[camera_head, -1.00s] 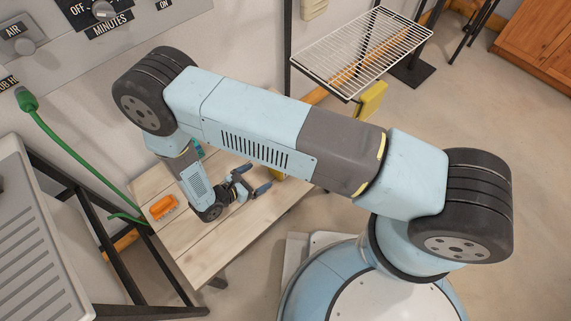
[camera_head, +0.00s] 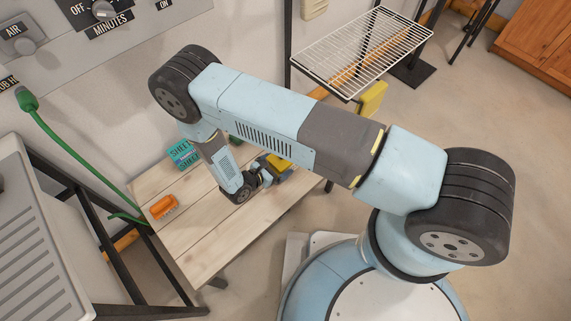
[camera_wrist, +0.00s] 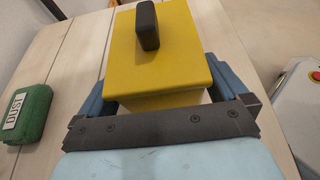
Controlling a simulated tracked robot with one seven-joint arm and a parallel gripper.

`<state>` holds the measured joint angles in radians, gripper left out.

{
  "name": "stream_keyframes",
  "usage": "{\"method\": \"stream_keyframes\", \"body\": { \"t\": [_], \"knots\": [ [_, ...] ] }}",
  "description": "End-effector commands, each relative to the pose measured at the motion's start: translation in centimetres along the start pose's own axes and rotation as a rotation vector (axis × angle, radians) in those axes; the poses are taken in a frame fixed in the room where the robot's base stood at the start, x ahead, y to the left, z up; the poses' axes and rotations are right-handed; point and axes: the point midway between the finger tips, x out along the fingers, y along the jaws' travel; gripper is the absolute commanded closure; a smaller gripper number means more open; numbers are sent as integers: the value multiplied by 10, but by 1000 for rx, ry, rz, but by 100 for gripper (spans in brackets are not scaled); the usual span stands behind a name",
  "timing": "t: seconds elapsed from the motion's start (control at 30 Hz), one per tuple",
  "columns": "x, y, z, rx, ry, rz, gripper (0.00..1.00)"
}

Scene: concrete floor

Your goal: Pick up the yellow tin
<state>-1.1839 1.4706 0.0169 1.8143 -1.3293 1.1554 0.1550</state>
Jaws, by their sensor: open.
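The yellow tin (camera_wrist: 165,50) has a box shape and a black knob on its lid, and fills the upper middle of the wrist view. It stands on the pale wooden bench. In the head view the tin (camera_head: 283,162) is partly hidden behind my arm. My gripper (camera_wrist: 158,82) is open, with one blue finger on each side of the near part of the tin. I cannot tell whether either finger touches it. In the head view my gripper (camera_head: 266,171) is low over the bench beside the tin.
A green block labelled DUST (camera_wrist: 27,113) lies left of the tin. On the wooden bench (camera_head: 200,250) are a teal SHELL box (camera_head: 183,154) and an orange object (camera_head: 163,207). A wire rack (camera_head: 360,50) stands beyond. The front of the bench is clear.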

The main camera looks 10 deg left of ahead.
Motion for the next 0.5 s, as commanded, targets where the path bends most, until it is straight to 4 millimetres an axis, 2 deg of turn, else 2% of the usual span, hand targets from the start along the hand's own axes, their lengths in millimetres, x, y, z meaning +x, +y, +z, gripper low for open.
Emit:
{"method": "stream_keyframes", "body": {
  "t": [0.13, 0.37, 0.5],
  "knots": [
    [18, 0, 0, 0, -1, 0, 0],
    [20, 0, 0, 1, 0, 0, 0],
    [20, 0, 0, 0, 0, 0, 12]
  ]
}}
